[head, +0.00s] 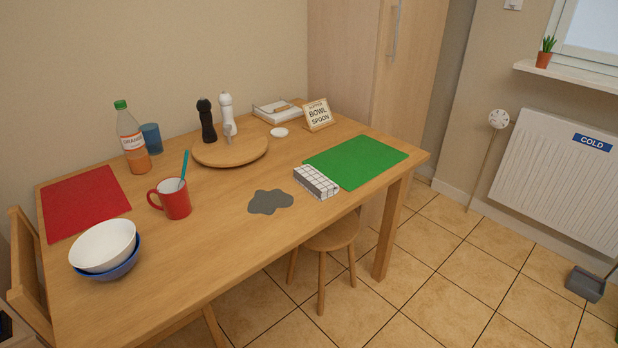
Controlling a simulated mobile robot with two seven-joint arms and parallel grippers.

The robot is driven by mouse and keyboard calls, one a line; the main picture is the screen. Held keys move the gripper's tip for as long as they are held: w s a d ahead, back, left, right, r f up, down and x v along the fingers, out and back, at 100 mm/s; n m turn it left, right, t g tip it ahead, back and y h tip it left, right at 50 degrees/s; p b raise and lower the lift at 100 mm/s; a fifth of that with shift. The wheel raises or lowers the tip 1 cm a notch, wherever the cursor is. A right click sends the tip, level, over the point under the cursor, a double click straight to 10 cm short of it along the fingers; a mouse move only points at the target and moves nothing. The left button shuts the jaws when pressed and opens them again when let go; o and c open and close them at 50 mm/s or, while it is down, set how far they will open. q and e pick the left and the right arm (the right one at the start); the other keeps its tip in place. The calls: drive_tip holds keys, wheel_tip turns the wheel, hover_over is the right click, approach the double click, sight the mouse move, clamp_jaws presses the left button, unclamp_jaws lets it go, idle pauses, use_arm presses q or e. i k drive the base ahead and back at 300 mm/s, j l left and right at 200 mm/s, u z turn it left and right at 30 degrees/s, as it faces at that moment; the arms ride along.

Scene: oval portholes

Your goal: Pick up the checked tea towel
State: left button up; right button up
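The checked tea towel (316,182) is white with dark grid lines and lies folded into a thick oblong block. It is on the wooden table (225,232), close to the front edge and at the near left corner of the green mat (356,161). I cannot tell whether it overlaps the mat's edge. Neither of my grippers is in the head view.
A grey puddle-like patch (270,202) lies left of the towel. Further left are a red mug (175,200), stacked bowls (105,246) and a bottle (132,140). A round board (230,152) with two mills stands behind. A stool (334,234) is partly under the table.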

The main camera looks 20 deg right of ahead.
sight(322, 188)
drive_tip(key=i+l+u, duration=0.1)
drive_tip(key=l+u, duration=0.15)
drive_tip(key=u, duration=0.2)
drive_tip(key=l+u, duration=0.3)
drive_tip(key=u, duration=0.15)
drive_tip(key=l+u, duration=0.3)
drive_tip(key=l, duration=1.05)
drive_tip(key=k+l+u, duration=0.1)
drive_tip(key=l, duration=0.4)
